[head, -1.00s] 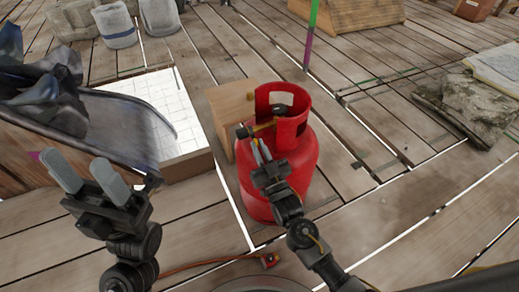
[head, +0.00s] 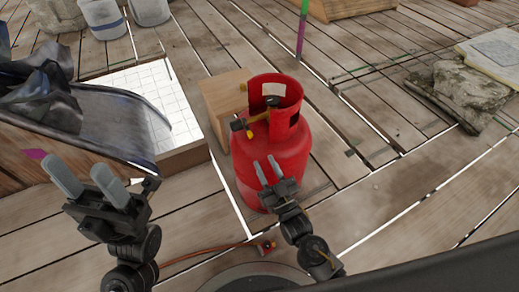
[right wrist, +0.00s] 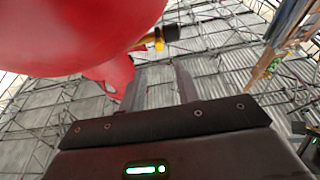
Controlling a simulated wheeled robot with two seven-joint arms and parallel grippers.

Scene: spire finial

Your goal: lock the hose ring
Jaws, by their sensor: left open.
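A red gas cylinder (head: 275,160) stands upright on the deck. A dark fitting with yellow also shows in the right wrist view (right wrist: 160,38), beyond my fingers; I cannot tell which part is the hose ring. An orange hose (head: 210,253) lies on the planks, its end (head: 267,246) near the cylinder's foot. My right gripper (head: 268,170) is open and empty in front of the cylinder, below the fitting. My left gripper (head: 88,179) is open and empty at the left.
A wooden box (head: 222,97) stands against the back left of the cylinder. A dark curved sheet (head: 100,115) lies at the left, near my left gripper. Rocks (head: 455,95) lie at the right. The planks right of the cylinder are mostly clear.

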